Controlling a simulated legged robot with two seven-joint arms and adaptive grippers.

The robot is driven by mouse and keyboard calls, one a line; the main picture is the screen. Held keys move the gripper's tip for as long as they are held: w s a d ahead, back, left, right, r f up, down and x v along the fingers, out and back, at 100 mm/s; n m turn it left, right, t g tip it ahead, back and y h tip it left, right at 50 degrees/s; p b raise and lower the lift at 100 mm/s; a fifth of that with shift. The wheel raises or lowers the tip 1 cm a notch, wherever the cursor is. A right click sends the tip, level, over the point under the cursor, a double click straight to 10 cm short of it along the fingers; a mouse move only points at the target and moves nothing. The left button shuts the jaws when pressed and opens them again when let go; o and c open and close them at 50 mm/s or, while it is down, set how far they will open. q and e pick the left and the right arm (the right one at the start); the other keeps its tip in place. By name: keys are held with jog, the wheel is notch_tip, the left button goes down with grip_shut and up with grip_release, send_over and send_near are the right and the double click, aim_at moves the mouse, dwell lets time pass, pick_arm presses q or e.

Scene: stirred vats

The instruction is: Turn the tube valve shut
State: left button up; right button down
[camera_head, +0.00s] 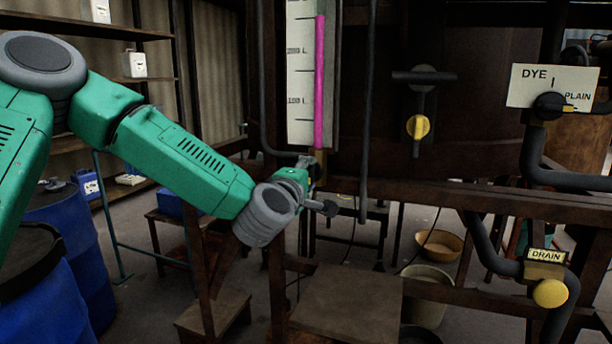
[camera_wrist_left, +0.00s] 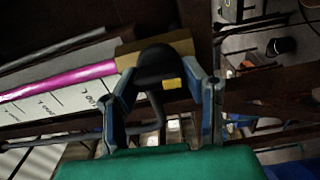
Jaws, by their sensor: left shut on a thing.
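The sight tube (camera_head: 319,80) stands upright on a white marked scale (camera_head: 300,75) and holds magenta liquid. Its brass valve block is at the lower end of the tube. In the left wrist view, the tube valve's black knob (camera_wrist_left: 155,62) with a yellow mark sits in front of a brass block (camera_wrist_left: 183,47). My left gripper (camera_head: 310,170) is at the tube's bottom end. Its two blue-grey fingers are shut on the knob, one on each side. In the head view the gripper hides most of the valve. My right gripper is not in view.
To the right are a yellow valve knob (camera_head: 418,127), a DYE/PLAIN sign (camera_head: 553,88) with a black selector and a DRAIN valve (camera_head: 550,293). A vertical pipe (camera_head: 367,110) runs close right of the tube. Blue barrels (camera_head: 78,235) stand at left. A wooden step (camera_head: 345,300) is below.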

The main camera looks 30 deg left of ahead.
pick_arm(q)
jog(key=m, duration=0.1)
jog(key=m+p, duration=0.1)
jog(key=m, duration=0.3)
jog(key=shift+d+f+p, duration=0.25)
jog(key=shift+d+p, duration=0.15)
jog(key=m+p, duration=0.1)
jog(key=m, duration=0.3)
jog(key=m+p, duration=0.1)
jog(key=m, duration=0.3)
jog(key=shift+f+m, duration=0.1)
jog(key=shift+m, duration=0.3)
jog(key=shift+a+m+p, duration=0.1)
jog(key=shift+m+p, duration=0.35)
jog(key=shift+m, duration=1.35)
jog(key=shift+f, duration=0.1)
jog(key=o, duration=1.2)
jog(key=shift+c, duration=0.2)
jog(key=shift+r, duration=0.2)
